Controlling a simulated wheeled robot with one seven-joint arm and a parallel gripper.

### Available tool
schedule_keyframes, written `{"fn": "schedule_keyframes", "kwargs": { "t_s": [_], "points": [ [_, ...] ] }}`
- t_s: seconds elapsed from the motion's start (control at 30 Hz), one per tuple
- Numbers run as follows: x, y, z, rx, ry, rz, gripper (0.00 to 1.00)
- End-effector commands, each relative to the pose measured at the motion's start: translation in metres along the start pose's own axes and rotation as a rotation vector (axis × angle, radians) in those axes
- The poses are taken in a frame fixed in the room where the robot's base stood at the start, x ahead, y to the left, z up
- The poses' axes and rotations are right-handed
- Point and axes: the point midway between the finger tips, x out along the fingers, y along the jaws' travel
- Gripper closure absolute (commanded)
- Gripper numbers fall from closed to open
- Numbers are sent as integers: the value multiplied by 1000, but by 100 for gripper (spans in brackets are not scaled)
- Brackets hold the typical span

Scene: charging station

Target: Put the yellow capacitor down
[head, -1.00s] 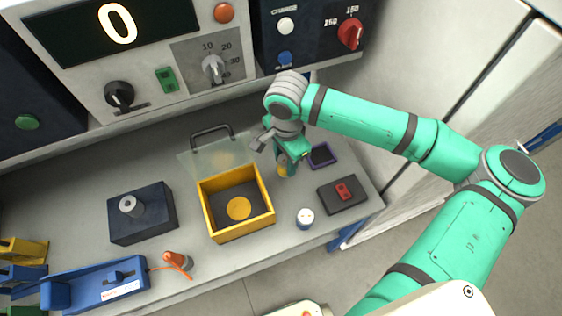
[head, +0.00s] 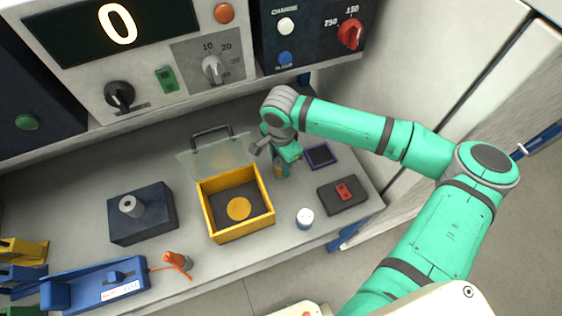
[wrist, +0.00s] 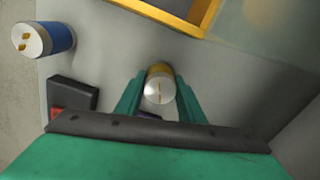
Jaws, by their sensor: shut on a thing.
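The yellow capacitor (wrist: 160,86) has a pale top and a yellow side. It stands between the two green fingers of my gripper (wrist: 159,98) in the wrist view, and the fingers are shut on it. In the head view my gripper (head: 281,168) points down over the grey bench (head: 230,262), right of the yellow box. The capacitor is mostly hidden there behind the gripper. I cannot tell whether its base touches the bench.
A yellow open box (head: 241,233) with a clear raised lid stands left of my gripper. A blue and white capacitor (head: 305,218), a black block with a red switch (head: 343,193) and a small purple-rimmed tray (head: 320,156) lie to the right. The bench's front edge is close.

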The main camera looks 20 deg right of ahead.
Motion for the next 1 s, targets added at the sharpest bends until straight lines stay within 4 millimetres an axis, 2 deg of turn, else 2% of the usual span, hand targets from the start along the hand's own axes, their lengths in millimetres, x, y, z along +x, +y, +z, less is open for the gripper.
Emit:
{"fn": "schedule_keyframes", "kwargs": {
  "t_s": [0.13, 0.17, 0.2, 0.23, 0.77, 1.0],
  "points": [
    [4, 0, 0, 1, -1, 0, 89],
    [4, 0, 0, 1, -1, 0, 60],
    [4, 0, 0, 0, 0, 0, 50],
    [4, 0, 0, 0, 0, 0, 46],
    [2, 0, -1, -2, 3, 2, 46],
    [-42, -5, 0, -1, -2, -3, 46]
  ]
}}
